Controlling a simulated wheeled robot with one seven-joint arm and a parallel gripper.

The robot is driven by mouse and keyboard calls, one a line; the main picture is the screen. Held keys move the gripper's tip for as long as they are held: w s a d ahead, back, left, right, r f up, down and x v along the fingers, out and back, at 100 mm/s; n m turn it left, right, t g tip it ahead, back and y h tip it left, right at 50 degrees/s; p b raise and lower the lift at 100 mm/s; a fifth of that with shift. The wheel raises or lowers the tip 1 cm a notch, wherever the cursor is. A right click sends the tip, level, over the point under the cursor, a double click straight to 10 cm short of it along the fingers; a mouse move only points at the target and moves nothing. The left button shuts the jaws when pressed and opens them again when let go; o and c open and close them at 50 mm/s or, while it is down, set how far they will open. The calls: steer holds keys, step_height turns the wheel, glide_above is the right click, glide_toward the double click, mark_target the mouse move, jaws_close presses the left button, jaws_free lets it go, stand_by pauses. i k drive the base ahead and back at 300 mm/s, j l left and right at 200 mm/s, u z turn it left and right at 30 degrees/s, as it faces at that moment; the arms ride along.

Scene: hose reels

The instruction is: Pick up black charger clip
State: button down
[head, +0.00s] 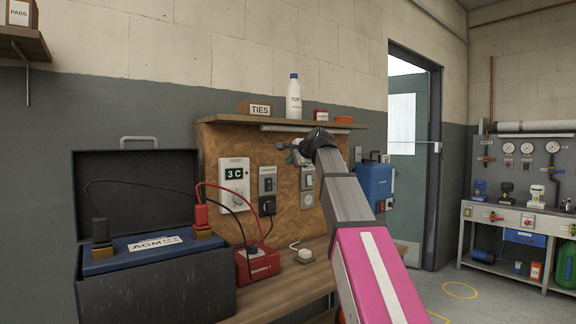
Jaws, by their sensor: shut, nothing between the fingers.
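The black charger clip (100,229) sits upright on the left terminal of the blue AGM battery (150,247). A thin black lead runs from it to the right, towards the red charger (258,263). A red clip (200,211) is on the battery's right terminal. My gripper (296,152) is raised in front of the wooden board, well to the right of and above the black clip. It is shut and empty; its fingers are small and partly hidden by my wrist.
The battery stands in an open dark box (160,300) with a raised lid. A shelf (275,122) with a white bottle (294,98) hangs above the board. A white plug (305,254) lies on the wooden bench (290,290). A doorway and workbench (520,220) are at right.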

mark_target(100, 226)
steer(key=k+l, duration=0.85)
